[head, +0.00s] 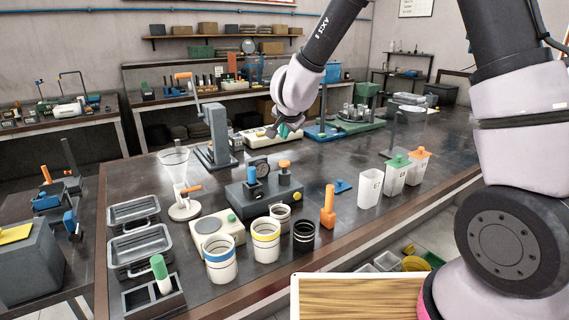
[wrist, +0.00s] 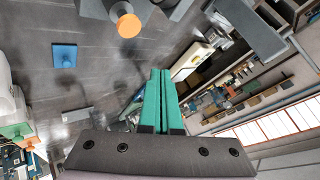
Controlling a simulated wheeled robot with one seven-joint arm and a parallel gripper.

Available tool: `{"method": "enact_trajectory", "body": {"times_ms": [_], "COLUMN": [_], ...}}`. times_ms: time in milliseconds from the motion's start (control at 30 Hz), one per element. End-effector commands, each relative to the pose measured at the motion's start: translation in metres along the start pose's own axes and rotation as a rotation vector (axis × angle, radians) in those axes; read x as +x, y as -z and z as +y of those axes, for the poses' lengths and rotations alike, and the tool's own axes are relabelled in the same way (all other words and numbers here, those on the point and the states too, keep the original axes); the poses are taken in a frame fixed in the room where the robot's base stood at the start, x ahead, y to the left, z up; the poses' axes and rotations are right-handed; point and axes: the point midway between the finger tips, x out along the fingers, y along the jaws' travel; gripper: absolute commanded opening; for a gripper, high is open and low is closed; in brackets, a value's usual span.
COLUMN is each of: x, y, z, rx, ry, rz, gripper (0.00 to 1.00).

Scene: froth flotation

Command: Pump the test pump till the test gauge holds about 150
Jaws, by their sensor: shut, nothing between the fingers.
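A dark block (head: 240,197) stands mid-bench in the head view; it looks like the test pump. It carries a blue knob (head: 252,175), an orange-topped post (head: 284,168) and a yellow knob (head: 297,197). A dark round gauge (head: 259,166) sits at its back; its reading is too small to tell. My gripper (head: 287,131) is above and behind the block, apart from it. Its green fingers (wrist: 160,72) are shut and empty in the wrist view. An orange round top (wrist: 129,26) shows there near the upper edge, apart from the fingertips; it looks like the post's top.
A grey stand (head: 218,135) and a funnel stand (head: 178,180) are left of the block. Striped cups (head: 266,241) and an orange-handled tool (head: 328,207) stand in front. White lidded containers (head: 394,177) are at right.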

Motion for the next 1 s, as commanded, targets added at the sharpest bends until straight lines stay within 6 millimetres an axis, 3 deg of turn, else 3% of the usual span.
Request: {"method": "enact_trajectory", "body": {"times_ms": [400,1000], "x": [0.037,0.042], "y": [-0.027,-0.031], "z": [0.027,0.031], "rx": [-0.001,0.000], "ry": [-0.001,0.001], "rz": [-0.001,-0.001], "gripper": [0.00,0.00]}}
